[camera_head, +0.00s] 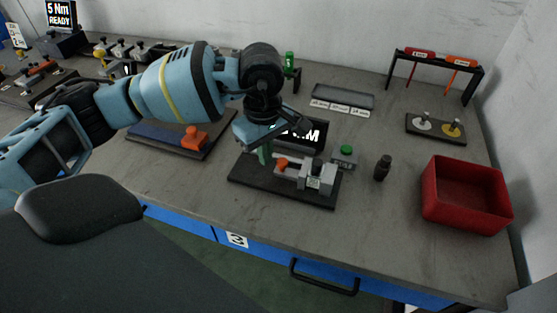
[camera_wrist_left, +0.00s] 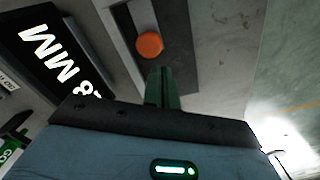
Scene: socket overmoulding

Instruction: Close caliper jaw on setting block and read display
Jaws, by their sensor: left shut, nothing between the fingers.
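The caliper fixture (camera_head: 322,180), with pale grey blocks and an orange knob (camera_head: 281,163), sits on a black base plate (camera_head: 260,181) in the head view. I cannot tell the setting block apart from the jaws. My left gripper (camera_head: 265,153) is shut and empty, its green fingers pointing down just left of the orange knob. In the left wrist view the shut fingers (camera_wrist_left: 163,88) are close beside the orange knob (camera_wrist_left: 150,45), apparently apart. The black display (camera_head: 312,134) is partly hidden by my arm; the left wrist view shows "8 MM" on it (camera_wrist_left: 60,55), other digits hidden.
A green button box (camera_head: 345,155) and a black cylinder (camera_head: 382,168) stand right of the fixture. A red bin (camera_head: 466,195) is at the right. The table front is clear.

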